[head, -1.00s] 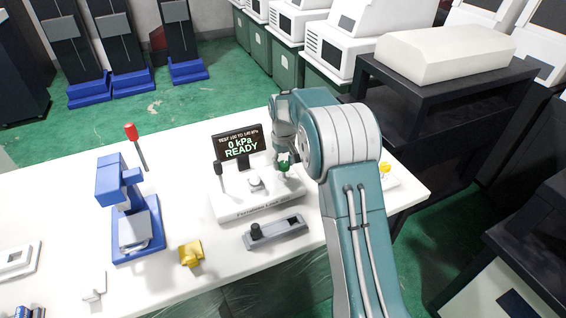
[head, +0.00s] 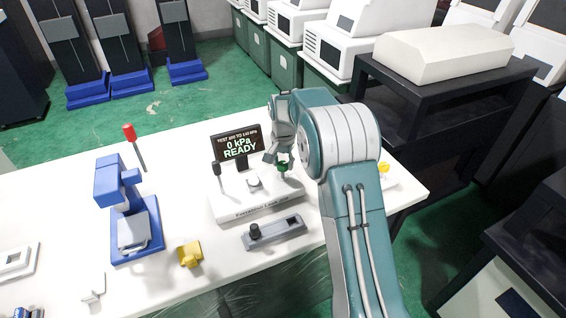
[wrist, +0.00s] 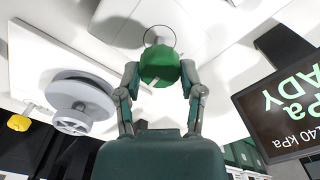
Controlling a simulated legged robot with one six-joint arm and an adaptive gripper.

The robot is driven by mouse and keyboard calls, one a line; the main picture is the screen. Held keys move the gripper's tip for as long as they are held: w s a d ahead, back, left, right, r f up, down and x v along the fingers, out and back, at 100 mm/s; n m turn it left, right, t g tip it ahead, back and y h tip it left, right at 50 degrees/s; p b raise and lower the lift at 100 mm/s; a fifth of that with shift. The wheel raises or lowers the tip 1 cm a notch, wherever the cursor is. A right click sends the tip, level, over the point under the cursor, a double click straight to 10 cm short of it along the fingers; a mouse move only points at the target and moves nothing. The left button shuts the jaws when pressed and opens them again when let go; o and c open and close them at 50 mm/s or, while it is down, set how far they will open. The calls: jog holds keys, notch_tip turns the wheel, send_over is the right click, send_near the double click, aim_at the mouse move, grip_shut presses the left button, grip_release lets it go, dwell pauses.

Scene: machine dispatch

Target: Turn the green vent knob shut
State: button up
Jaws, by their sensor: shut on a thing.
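The green vent knob (head: 283,167) stands on the right part of the white test fixture (head: 262,206). In the wrist view the green knob (wrist: 160,62) sits between the two fingers of my gripper (wrist: 160,78), one finger on each side. My gripper (head: 277,158) is shut on the knob. A dark display (head: 238,146) behind the fixture reads "0 kPa READY".
A grey box with a black knob (head: 274,232) lies in front of the fixture. A blue press (head: 133,215) and a yellow part (head: 190,254) stand to the left. A yellow knob (head: 384,168) is right of my arm. The table's front left is partly clear.

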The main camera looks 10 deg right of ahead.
aim_at(282, 163)
jog(key=shift+s+f+m, duration=0.1)
jog(key=shift+f+m, duration=0.1)
jog(key=shift+m, duration=0.4)
jog(key=o, duration=1.2)
jog(key=shift+a, duration=0.1)
jog(key=shift+c, duration=0.2)
jog(key=shift+r, duration=0.1)
notch_tip(282, 163, up, 12)
